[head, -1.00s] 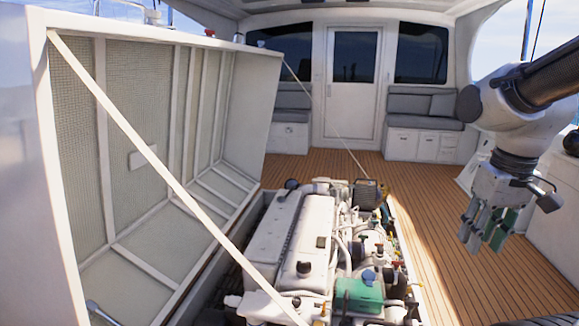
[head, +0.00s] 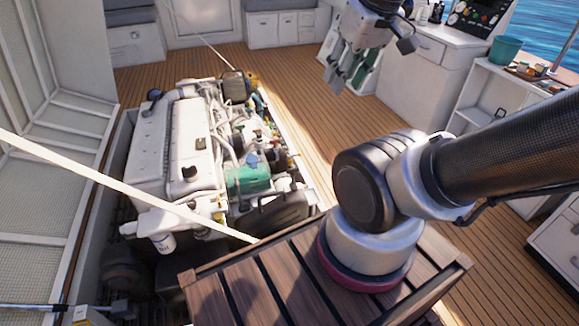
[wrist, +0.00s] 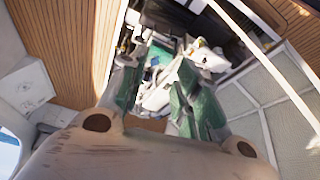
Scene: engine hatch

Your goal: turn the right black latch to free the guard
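The white engine (head: 165,140) sits in the open hatch, left of centre in the head view. A dark rounded part (head: 280,212), perhaps the guard, is at its near right end; I cannot tell for certain. I cannot make out a black latch in either view. My gripper (head: 343,72) hangs in the air at the top of the head view, beyond and to the right of the engine. In the wrist view my gripper (wrist: 163,95) has its two green-padded fingers apart with nothing between them. The engine (wrist: 160,85) shows blurred beyond the fingers.
The raised hatch lid (head: 50,100) stands on the left. A pale strut (head: 120,188) crosses in front of the engine. A slatted wooden platform (head: 260,285) is at the near side. White cabinets (head: 425,65) line the right. The teak deck (head: 310,125) right of the engine is clear.

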